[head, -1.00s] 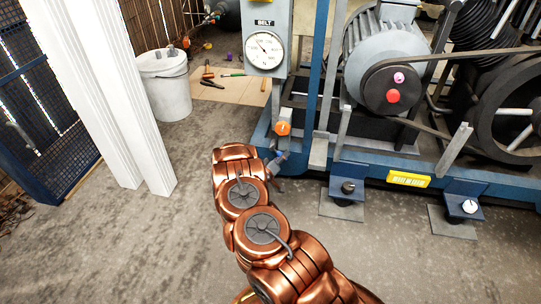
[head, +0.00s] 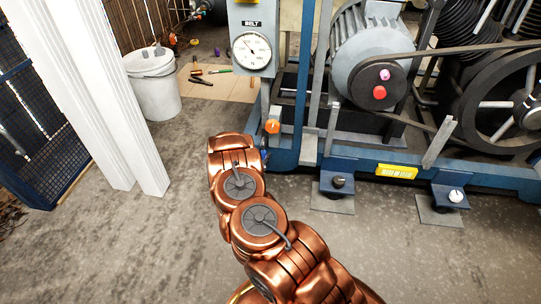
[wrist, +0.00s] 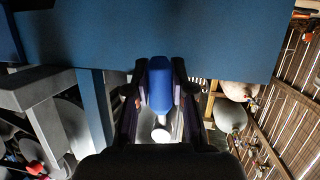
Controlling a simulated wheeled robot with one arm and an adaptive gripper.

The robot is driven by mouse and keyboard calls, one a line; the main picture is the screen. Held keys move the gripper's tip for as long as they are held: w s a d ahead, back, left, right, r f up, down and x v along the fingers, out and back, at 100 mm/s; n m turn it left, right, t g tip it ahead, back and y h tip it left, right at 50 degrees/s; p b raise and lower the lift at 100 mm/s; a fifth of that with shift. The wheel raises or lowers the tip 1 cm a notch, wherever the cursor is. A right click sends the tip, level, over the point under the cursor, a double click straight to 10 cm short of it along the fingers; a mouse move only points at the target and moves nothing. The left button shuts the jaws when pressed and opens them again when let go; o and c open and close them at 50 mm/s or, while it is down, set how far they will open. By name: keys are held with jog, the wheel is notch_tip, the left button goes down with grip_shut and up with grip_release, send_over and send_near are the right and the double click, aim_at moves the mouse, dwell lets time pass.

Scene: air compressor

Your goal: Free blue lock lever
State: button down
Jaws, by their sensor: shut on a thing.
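The blue lock lever (wrist: 160,86) is upright in the middle of the wrist view, just under a broad blue frame surface (wrist: 160,35). My gripper (wrist: 160,74) has one dark finger on each side of the lever and is shut on it. A pale round end (wrist: 160,134) shows below the blue part, between the fingers. In the head view my copper arm hides the gripper and most of the lever. The orange knob (head: 272,126) on the compressor's blue frame (head: 284,155) is just above and right of my wrist.
The belt gauge (head: 252,50) stands above the knob. The motor (head: 372,60) and flywheel (head: 485,110) are at right. A white bucket (head: 153,90) and white posts (head: 110,110) stand at left. The concrete floor (head: 130,240) in front is mostly clear.

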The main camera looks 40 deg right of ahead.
jog(key=shift+w+a, duration=0.1)
jog(key=shift+a, duration=0.1)
jog(key=shift+w+m, duration=0.1)
jog(key=shift+m, duration=0.2)
jog(key=c, duration=1)
grip_release()
jog(key=v, duration=1.2)
jog(key=shift+r, duration=0.1)
